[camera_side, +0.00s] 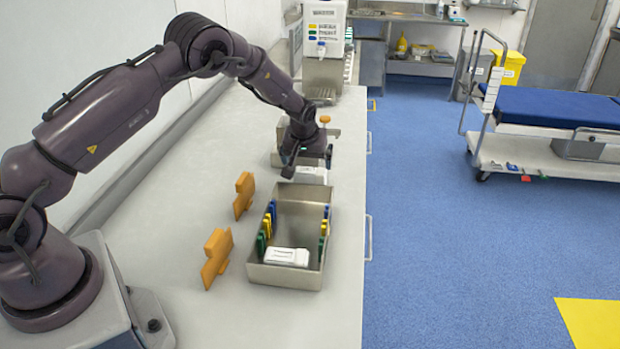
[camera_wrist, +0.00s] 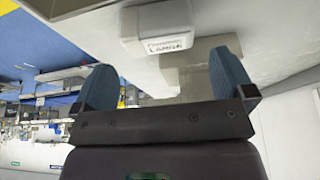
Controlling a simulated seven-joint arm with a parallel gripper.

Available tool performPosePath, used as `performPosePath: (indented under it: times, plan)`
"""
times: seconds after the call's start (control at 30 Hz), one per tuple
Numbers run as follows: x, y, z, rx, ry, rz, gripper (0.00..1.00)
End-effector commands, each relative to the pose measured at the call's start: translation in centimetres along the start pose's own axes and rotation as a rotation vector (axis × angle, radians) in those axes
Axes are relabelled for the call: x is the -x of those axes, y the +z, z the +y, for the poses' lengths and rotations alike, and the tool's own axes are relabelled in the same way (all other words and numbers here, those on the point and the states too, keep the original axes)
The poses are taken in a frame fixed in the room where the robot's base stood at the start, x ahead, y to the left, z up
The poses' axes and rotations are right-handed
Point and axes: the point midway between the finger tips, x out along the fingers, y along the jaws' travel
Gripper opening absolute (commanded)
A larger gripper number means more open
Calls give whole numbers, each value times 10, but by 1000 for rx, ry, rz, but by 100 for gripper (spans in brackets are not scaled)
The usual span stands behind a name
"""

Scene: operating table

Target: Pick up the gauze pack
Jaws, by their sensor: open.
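My gripper (camera_side: 308,166) is open above the counter, just past the far end of the metal tray. A white pack (camera_side: 312,175) lies directly below it, partly hidden by the gripper. In the wrist view a white pack with small dark print (camera_wrist: 157,45) shows ahead of the two blue fingers of my gripper (camera_wrist: 162,68), apart from them. The gap between the fingers looks empty. A second white pack (camera_side: 286,257) lies in the near end of the tray. I cannot tell from the print which is gauze.
The metal tray (camera_side: 285,274) has blue, yellow and green dividers along its sides. Two orange holders (camera_side: 216,257) (camera_side: 243,194) stand left of it. A dispenser (camera_side: 325,38) stands at the counter's far end.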

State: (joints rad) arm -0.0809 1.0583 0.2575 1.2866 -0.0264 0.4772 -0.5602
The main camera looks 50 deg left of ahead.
Motion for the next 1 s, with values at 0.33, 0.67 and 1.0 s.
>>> performPosePath:
  times: [0.33, 0.67, 1.0]
  plan:
    - [-36, 0, 1, -1, -2, -2, 100]
    - [-60, 0, 2, -1, 0, 0, 100]
    - [-60, 0, 3, -1, 0, 0, 66]
